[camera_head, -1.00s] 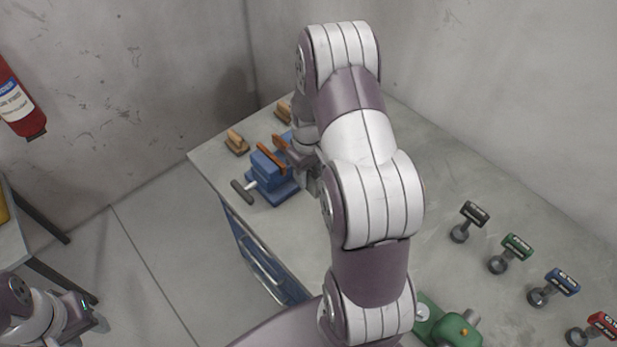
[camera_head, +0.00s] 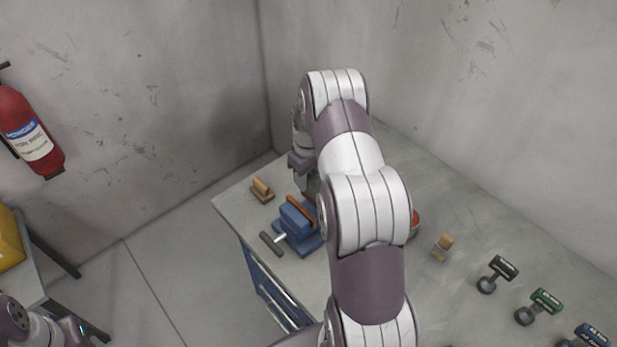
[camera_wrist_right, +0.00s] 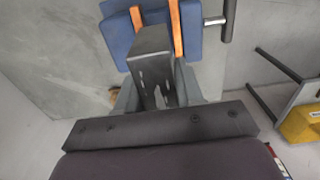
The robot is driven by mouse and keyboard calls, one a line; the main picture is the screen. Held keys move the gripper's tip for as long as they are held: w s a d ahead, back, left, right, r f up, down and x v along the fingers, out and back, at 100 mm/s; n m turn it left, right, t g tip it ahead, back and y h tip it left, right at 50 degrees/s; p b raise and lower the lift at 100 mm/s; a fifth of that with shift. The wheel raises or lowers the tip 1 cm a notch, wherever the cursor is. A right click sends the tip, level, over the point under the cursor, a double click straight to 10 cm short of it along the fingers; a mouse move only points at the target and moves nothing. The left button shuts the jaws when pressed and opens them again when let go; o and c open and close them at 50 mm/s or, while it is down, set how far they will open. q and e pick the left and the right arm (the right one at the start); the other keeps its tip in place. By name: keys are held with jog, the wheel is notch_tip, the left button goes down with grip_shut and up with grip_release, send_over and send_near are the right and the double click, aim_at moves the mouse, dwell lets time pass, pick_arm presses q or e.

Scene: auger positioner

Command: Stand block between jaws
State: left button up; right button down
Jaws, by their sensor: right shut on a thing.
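A blue vise (camera_head: 297,218) with orange jaw faces stands near the left edge of the bench. In the right wrist view its two orange jaws (camera_wrist_right: 176,28) show with a gap between them. My right gripper (camera_head: 308,188) is partly hidden by its own arm, close behind the vise.
The vise handle (camera_head: 271,243) sticks out front left. A wooden piece on a base (camera_head: 262,189) stands behind it. A small wooden piece (camera_head: 443,247) and labelled tools (camera_head: 497,273) lie to the right. A fire extinguisher (camera_head: 28,132) hangs on the left wall.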

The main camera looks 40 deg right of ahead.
aim_at(308, 194)
jog(key=shift+w+f, duration=0.2)
jog(key=shift+f, duration=0.1)
jog(key=shift+s+f+b, duration=0.25)
jog(key=shift+f+b, duration=0.65)
jog(key=shift+b, duration=0.05)
jog(key=shift+w+f+b, duration=0.15)
jog(key=shift+f+b, duration=0.6)
jog(key=shift+f, duration=0.45)
jog(key=shift+f+b, duration=1)
jog(key=shift+f, duration=0.3)
